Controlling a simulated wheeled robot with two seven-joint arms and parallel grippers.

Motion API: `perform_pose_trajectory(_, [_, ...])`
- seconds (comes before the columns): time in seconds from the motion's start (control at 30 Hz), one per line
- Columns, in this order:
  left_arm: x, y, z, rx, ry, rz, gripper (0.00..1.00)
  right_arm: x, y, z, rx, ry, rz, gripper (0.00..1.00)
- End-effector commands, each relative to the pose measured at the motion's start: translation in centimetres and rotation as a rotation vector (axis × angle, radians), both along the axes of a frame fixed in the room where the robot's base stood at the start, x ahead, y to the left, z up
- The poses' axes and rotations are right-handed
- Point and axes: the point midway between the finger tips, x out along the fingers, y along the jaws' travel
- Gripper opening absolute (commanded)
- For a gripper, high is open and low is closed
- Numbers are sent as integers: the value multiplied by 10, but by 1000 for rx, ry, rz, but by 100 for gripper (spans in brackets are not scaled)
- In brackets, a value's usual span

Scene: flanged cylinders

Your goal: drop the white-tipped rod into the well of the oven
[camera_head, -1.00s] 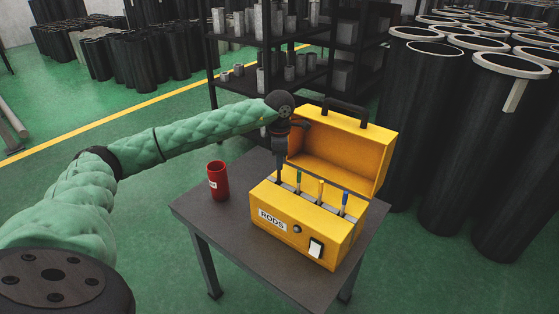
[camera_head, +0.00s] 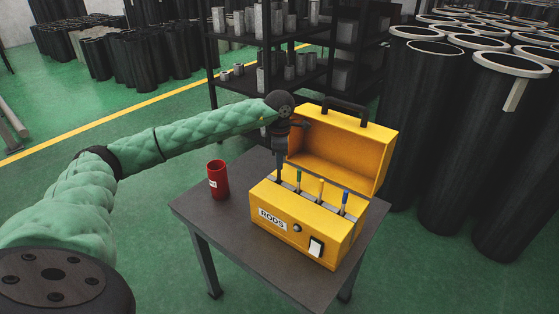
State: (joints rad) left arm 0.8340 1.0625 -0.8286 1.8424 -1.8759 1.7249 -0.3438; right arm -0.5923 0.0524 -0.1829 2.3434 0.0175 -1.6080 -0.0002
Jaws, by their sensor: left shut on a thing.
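The yellow oven (camera_head: 330,243), a case labelled RODS, stands on the table with its lid open. Several slots run along its top. Rods with a green tip (camera_head: 298,178), a yellow tip (camera_head: 320,187) and a blue tip (camera_head: 344,198) stand upright in it. My left gripper (camera_head: 279,172) points down over the leftmost slot, left of the green-tipped rod. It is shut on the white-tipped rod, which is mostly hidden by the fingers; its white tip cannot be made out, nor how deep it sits. My right gripper is out of view.
A red cup (camera_head: 218,180) with a white label stands on the dark table (camera_head: 215,212), left of the oven. The raised lid (camera_head: 340,155) is close behind my left gripper. Black shelving (camera_head: 270,85) and tall black cylinders (camera_head: 505,150) stand beyond the table.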

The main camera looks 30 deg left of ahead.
Motion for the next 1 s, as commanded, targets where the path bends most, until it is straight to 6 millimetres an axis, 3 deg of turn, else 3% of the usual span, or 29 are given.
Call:
perform_pose_trajectory(0.03, [0,0,0,0,0,0,15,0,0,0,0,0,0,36])
perform_pose_trajectory(0.13, [0,0,0,0,0,0,35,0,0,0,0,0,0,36])
perform_pose_trajectory(0.17, [0,0,0,0,0,0,37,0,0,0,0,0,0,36])
perform_pose_trajectory(0.57, [0,0,7,0,-1,0,37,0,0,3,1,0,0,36])
perform_pose_trajectory(0.73, [1,0,26,1,-3,0,37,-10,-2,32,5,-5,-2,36])
perform_pose_trajectory(0.9, [1,0,53,0,-2,0,37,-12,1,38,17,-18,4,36])
perform_pose_trajectory(1.0, [1,0,65,0,-1,0,37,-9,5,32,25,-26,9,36])
